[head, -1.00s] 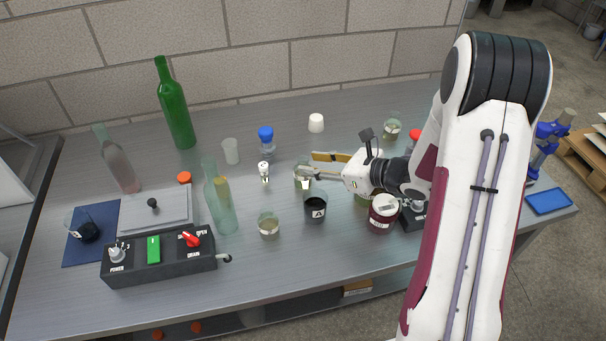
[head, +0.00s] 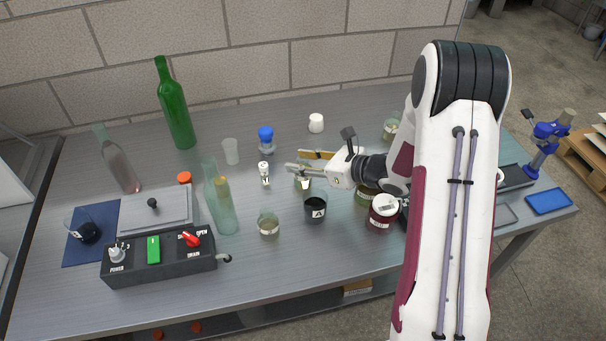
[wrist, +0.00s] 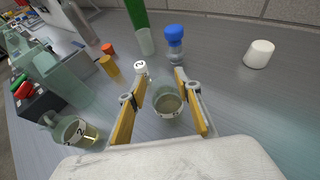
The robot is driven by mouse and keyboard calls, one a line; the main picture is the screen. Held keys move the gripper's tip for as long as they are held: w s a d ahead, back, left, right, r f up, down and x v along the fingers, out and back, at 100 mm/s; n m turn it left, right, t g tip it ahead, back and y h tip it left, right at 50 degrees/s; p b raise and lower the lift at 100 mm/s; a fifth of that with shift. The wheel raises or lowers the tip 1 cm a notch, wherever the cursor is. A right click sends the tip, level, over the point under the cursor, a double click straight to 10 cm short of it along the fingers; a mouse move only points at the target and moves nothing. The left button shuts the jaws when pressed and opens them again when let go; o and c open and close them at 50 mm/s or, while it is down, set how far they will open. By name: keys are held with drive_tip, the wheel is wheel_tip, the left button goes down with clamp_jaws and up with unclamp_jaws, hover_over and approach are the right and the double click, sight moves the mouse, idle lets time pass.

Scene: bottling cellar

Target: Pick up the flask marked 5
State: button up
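My gripper (head: 293,162) is open, its fingers spread, in the middle of the table. In the wrist view the fingers (wrist: 160,82) stand either side of a small clear glass vessel (wrist: 165,97) with pale contents and a label. In the head view this vessel (head: 303,184) is partly hidden by my gripper. The fingers do not visibly grip it. I cannot read its label, and I make out no 5 on any vessel. A vessel marked 2 (wrist: 74,132) lies to the lower left in the wrist view; it appears in the head view too (head: 268,225).
A small white-capped vial (head: 265,172) and a blue-stoppered bottle (head: 266,138) stand left of and behind my gripper. A dark jar marked A (head: 315,210) stands in front. A red jar (head: 382,212) is near my arm.

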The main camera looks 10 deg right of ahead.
idle(0.3)
clamp_jaws()
drive_tip(key=shift+r, duration=0.1)
wheel_tip(320, 180, up, 10)
idle(0.9)
idle(0.5)
